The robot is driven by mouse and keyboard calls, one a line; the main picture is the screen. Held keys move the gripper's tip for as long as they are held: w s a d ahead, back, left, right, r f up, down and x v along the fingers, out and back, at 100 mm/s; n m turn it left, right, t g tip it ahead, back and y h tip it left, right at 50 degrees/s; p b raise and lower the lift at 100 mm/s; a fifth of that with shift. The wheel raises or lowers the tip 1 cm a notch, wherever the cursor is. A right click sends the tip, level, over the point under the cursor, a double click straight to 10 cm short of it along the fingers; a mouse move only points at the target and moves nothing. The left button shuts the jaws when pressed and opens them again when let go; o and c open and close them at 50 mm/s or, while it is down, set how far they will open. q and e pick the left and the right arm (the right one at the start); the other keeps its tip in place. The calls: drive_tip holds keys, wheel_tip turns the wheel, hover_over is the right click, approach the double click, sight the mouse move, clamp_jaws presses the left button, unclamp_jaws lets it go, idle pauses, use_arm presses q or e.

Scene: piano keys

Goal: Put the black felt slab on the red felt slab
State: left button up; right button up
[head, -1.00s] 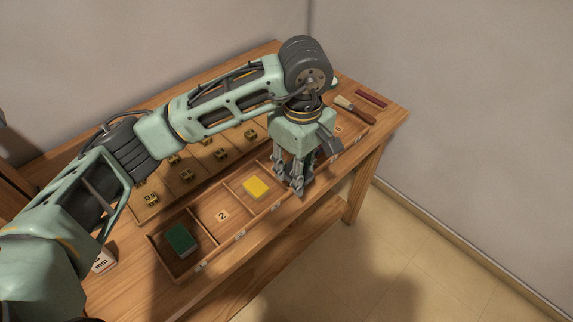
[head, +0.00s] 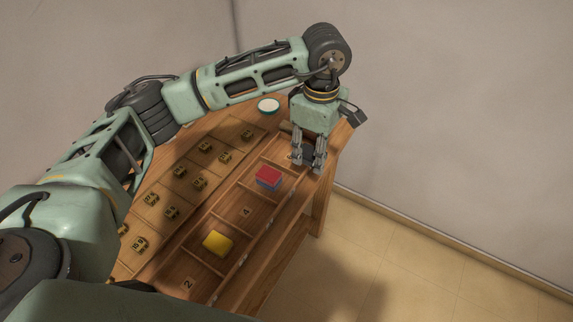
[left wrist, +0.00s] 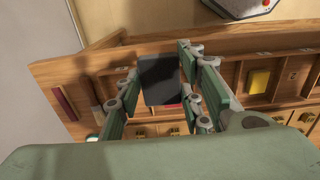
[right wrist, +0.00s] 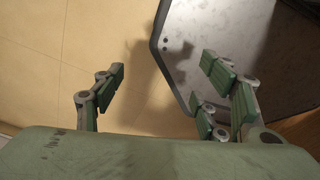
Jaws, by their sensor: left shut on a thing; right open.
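The black felt slab (left wrist: 160,80) is between the fingers of my left gripper (head: 308,160), which is shut on it; the left wrist view shows the slab clearly. In the head view the fingers largely hide the slab. The red felt slab (head: 268,172) lies on a blue slab (head: 267,184) in a tray compartment, to the left of and nearer than my left gripper. In the left wrist view only a thin red strip shows behind the black slab. My right gripper (right wrist: 160,90) is open and empty, above the floor, in the right wrist view.
A yellow slab (head: 218,242) lies in a nearer compartment of the wooden tray (head: 231,217), with an empty numbered compartment between. Several small brass number blocks (head: 205,146) stand on the board behind. A white bowl (head: 268,105) stands at the back.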

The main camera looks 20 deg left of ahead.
use_arm(q)
drive_tip(key=p, duration=0.4)
hover_over(270, 174)
wheel_tip(270, 174, down, 7)
drive_tip(key=shift+d+r, duration=0.1)
drive_tip(key=shift+r, duration=0.05)
wheel_tip(270, 174, down, 4)
drive_tip(key=shift+r+p, duration=0.1)
drive_tip(key=shift+p, duration=0.65)
drive_tip(key=shift+f, duration=0.25)
use_arm(e)
drive_tip(key=r, duration=0.5)
drive_tip(key=shift+d+r, duration=0.25)
drive_tip(key=shift+r, duration=0.05)
use_arm(q)
drive_tip(key=shift+f+b, duration=0.2)
drive_tip(key=shift+b, duration=0.1)
drive_tip(key=o, duration=0.8)
drive_tip(key=shift+r, duration=0.1)
drive_tip(key=shift+o, duration=0.2)
use_arm(e)
drive_tip(key=shift+d+f, duration=0.15)
drive_tip(key=shift+d, duration=0.2)
